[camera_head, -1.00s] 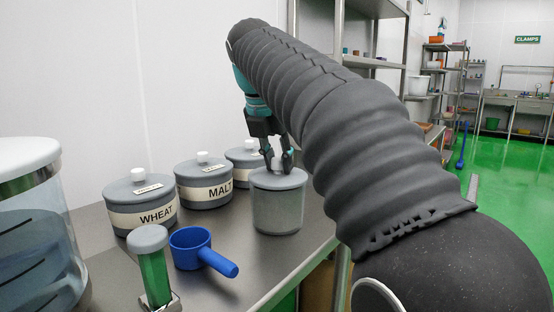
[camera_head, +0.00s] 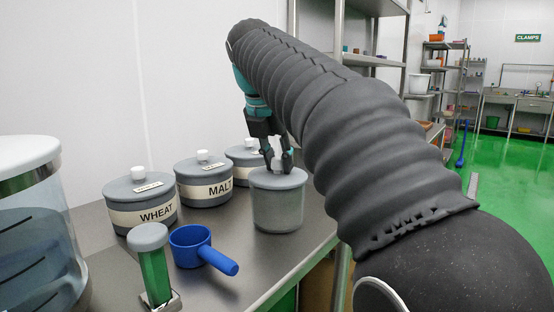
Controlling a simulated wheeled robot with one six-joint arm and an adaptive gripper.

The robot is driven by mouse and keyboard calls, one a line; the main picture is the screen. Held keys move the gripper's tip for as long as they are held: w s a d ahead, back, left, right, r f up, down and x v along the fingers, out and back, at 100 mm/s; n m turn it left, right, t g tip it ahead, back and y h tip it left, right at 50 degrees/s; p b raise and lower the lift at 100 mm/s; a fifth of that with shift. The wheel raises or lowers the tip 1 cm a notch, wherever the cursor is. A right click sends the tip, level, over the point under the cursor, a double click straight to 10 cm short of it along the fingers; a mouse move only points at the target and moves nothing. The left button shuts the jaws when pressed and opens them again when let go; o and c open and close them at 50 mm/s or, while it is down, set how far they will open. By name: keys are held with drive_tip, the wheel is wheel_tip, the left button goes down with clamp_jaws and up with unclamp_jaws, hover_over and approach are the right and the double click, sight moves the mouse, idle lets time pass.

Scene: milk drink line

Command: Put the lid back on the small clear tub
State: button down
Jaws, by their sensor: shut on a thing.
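The small clear tub (camera_head: 277,212) stands upright on the steel counter, to the right of the labelled tubs. Its grey lid (camera_head: 277,180) sits level on the tub's rim, with no gap that I can make out. My gripper (camera_head: 277,163) is above the lid, pointing down, with its fingers shut on the lid's pale knob.
Grey tubs marked WHEAT (camera_head: 140,207) and MALT (camera_head: 204,184) stand to the left, with another tub (camera_head: 243,157) behind. A blue scoop (camera_head: 196,247), a green cylinder with a grey cap (camera_head: 154,270) and a large clear container (camera_head: 35,235) are nearer. The counter's edge (camera_head: 300,268) runs along the right.

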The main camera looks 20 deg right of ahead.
drive_tip(key=shift+c, duration=1.8)
unclamp_jaws()
drive_tip(key=shift+r, duration=0.15)
drive_tip(key=shift+w+r, duration=0.1)
drive_tip(key=shift+r, duration=3.3)
clamp_jaws()
